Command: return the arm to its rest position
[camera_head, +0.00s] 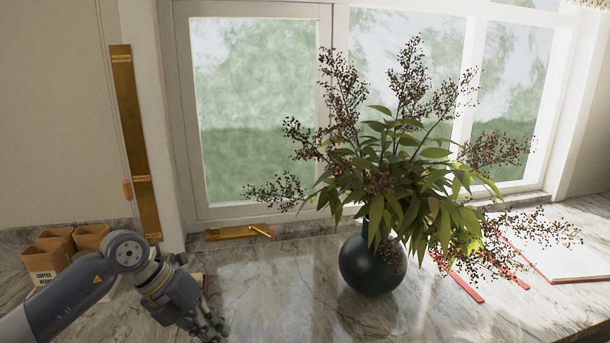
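My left arm comes in from the lower left over the marble counter (285,290). Its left gripper (213,330) points down and to the right, near the bottom edge of the picture. The fingers are small and dark, and I cannot make out how far apart they are. No object shows clearly between them. My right gripper is not in view.
Several brown containers (46,258), one labelled as coffee, stand behind my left arm. A dark round vase (370,264) with leafy berry branches stands right of centre. Red-edged papers or books (560,258) lie at the right. The counter between gripper and vase is clear.

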